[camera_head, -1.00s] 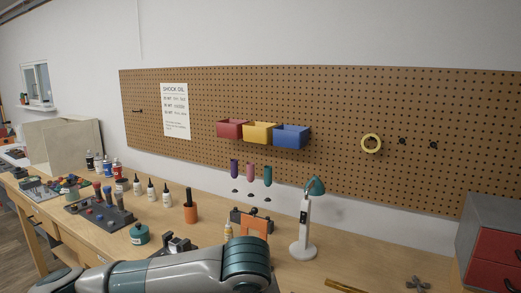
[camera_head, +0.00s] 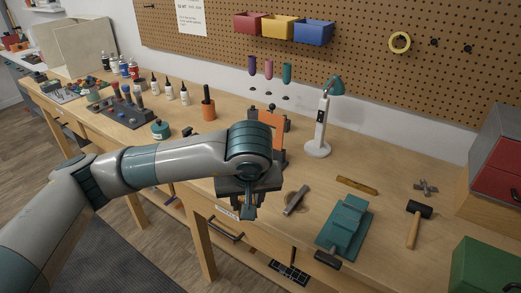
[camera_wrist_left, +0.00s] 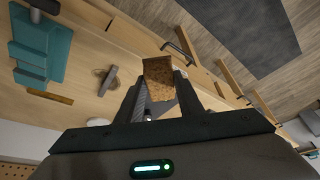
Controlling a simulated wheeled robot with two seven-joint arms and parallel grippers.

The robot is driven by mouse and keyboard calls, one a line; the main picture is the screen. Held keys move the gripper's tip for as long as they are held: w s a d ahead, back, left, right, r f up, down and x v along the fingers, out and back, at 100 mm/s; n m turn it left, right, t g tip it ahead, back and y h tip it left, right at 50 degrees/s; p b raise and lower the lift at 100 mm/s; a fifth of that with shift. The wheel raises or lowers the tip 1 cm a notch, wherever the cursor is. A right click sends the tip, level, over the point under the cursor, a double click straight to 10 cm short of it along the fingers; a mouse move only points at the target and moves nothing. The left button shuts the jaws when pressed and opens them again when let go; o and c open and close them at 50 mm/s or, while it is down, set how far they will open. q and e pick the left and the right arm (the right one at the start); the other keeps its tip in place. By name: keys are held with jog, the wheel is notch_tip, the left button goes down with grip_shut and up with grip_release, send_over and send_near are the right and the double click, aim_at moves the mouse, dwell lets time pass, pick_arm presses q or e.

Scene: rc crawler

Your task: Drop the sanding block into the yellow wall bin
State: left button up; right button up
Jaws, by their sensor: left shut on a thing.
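The yellow wall bin (camera_head: 279,29) hangs on the pegboard between a red bin and a blue bin, at the top of the head view. My left gripper (camera_head: 249,210) is over the front edge of the bench, well below and in front of the bins. In the left wrist view, my left gripper (camera_wrist_left: 160,88) is shut on the sanding block (camera_wrist_left: 158,70), a brown, speckled block between the fingertips. In the head view the block is mostly hidden by the gripper. My right gripper is in neither view.
A desk lamp (camera_head: 319,135) stands behind the gripper, to its right. A teal vise-like tool (camera_head: 345,226), a hammer (camera_head: 414,226) and a file-like bar (camera_head: 296,200) lie on the bench (camera_head: 385,205). Bottles and an orange cup (camera_head: 208,110) stand at the back left.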

pick_arm(q)
jog(key=a+m+h, duration=0.1)
jog(key=a+m, duration=0.1)
jog(key=a, duration=1.1)
jog(key=shift+s+a+f+m, duration=0.25)
jog(key=shift+s+a+m, duration=0.15)
